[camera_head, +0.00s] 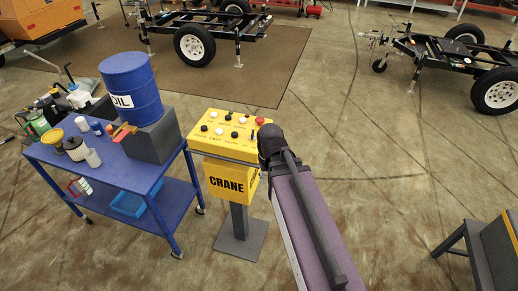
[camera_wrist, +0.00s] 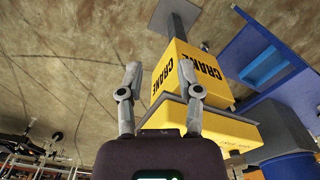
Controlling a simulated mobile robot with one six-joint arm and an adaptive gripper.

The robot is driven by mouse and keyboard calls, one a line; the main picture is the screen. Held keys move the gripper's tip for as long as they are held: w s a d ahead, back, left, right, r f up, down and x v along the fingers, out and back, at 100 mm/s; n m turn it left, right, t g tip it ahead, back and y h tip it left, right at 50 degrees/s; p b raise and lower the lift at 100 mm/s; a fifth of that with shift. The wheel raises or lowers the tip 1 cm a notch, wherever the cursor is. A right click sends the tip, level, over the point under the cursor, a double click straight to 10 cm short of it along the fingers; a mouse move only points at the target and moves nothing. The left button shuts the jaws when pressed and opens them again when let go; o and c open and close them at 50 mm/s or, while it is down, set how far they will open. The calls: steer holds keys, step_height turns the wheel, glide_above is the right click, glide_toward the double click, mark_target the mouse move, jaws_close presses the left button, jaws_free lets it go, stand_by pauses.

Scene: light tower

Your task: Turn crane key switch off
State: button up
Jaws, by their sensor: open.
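The yellow crane control box (camera_head: 222,140) stands on a grey post, with white and black buttons and a red button (camera_head: 260,121) on its sloped top. I cannot make out the key switch for certain; a small dark part shows near the panel's right end. My arm reaches in from the lower right, its end beside the box's right side, and hides part of that side. In the wrist view, which is turned over, my gripper (camera_wrist: 159,78) is open and empty, its fingers spread in front of the yellow box (camera_wrist: 192,78). I cannot tell whether they touch it.
A blue cart (camera_head: 105,165) with bottles, a grey block and a blue oil drum (camera_head: 131,88) stands close to the box's left. Black trailer frames (camera_head: 205,25) stand behind. A dark stand (camera_head: 470,240) is at the lower right.

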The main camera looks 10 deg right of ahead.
mark_target(253, 133)
steer(key=w+r+m+p, duration=0.2)
steer(key=w+r+p, duration=0.4)
steer(key=w, duration=0.6)
steer(key=w+r+m+p, duration=0.2)
steer(key=w+r+p, duration=0.4)
steer(key=w, duration=0.6)
steer(key=shift+w+a+r, duration=0.15)
steer(key=shift+w+r, duration=0.05)
steer(key=shift+r, duration=0.25)
steer(key=shift+f, duration=0.2)
step_height(253, 133, down, 13)
steer(key=b, duration=1.3)
steer(key=shift+f+b, duration=0.2)
steer(key=shift+b, duration=0.1)
jaws_close()
